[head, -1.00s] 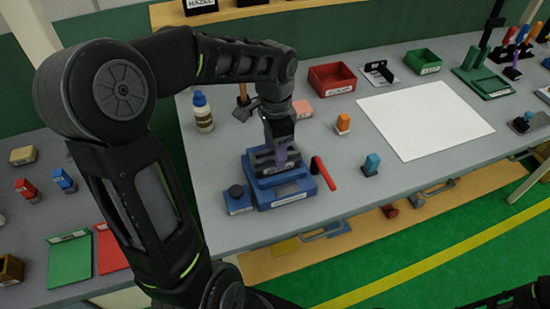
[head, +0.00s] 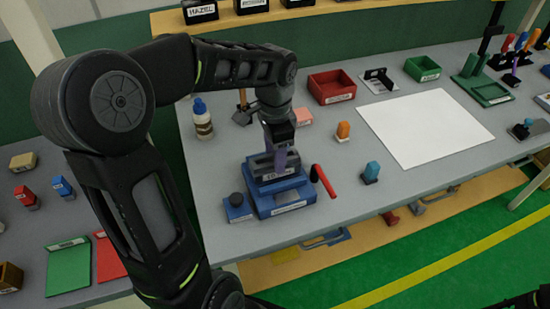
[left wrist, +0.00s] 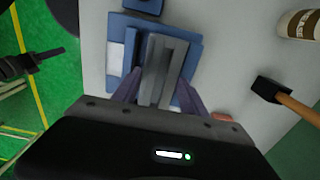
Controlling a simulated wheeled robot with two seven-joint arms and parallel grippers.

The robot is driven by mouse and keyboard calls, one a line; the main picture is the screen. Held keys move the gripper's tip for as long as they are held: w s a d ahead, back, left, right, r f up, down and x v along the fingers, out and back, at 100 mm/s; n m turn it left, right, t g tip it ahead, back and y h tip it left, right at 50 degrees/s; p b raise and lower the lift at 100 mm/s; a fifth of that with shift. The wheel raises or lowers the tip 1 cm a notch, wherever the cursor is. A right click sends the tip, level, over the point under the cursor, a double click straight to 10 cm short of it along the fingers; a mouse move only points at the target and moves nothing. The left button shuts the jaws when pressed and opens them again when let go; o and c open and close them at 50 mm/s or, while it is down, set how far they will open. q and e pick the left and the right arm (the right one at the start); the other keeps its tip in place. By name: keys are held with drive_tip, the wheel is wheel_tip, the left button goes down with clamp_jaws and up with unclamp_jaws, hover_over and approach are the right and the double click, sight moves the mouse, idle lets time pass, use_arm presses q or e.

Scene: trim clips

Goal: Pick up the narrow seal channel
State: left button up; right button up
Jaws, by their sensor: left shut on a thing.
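The narrow seal channel (left wrist: 163,72) is a long grey grooved piece. In the left wrist view it lies between the two purple-grey fingers of my left gripper (left wrist: 160,90), which is shut on it. In the head view my left gripper (head: 281,158) points down at the channel, above the blue fixture (head: 285,200). The fingers hide part of the channel there. I cannot tell whether it still touches the fixture. A dark part, probably my right gripper (left wrist: 38,62), shows over the green floor in the left wrist view; its jaws are unclear.
A bottle (head: 201,119) and a hammer (left wrist: 275,92) are behind. A white sheet (head: 425,127) lies at right.

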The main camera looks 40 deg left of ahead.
use_arm(q)
wheel_tip(320, 180, up, 9)
drive_tip(key=shift+b, duration=0.4)
idle(0.5)
